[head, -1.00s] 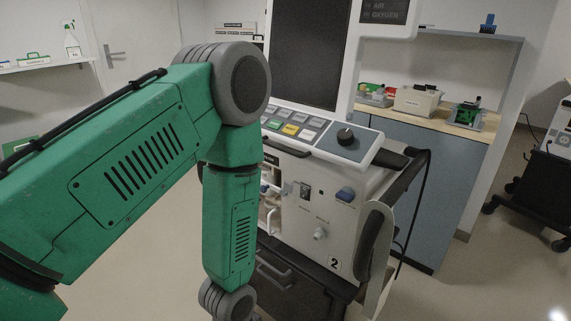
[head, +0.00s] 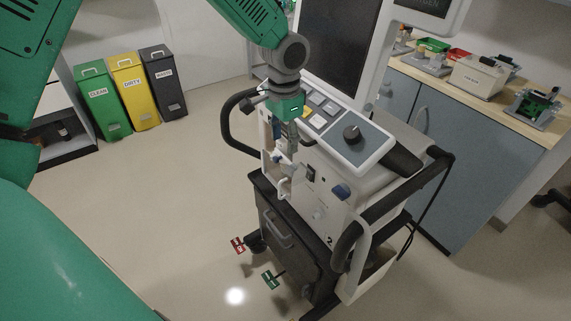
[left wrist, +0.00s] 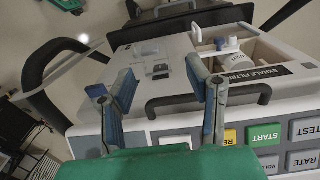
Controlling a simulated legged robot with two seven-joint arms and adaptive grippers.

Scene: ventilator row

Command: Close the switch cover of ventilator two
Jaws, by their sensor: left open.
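Ventilator two (head: 345,203), a white cart marked with a 2, stands in the middle of the head view. Its front carries a small dark switch (head: 309,172) beside a blue knob (head: 341,191). In the left wrist view a small switch fitting with a pale, clear-looking flap (left wrist: 162,71) shows on the front panel, between and beyond my fingers. I cannot tell how far the flap stands open. My left gripper (head: 288,141) points down at the ventilator's front edge, left of the switch. In the left wrist view the gripper (left wrist: 158,85) has fingers wide apart with nothing between them. My right gripper is out of view.
A button panel with a black dial (head: 352,134) and a screen (head: 336,40) rise above the front. A black handle (left wrist: 200,100) crosses near my fingers. Clean, dirty and dark bins (head: 128,88) stand at the back left.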

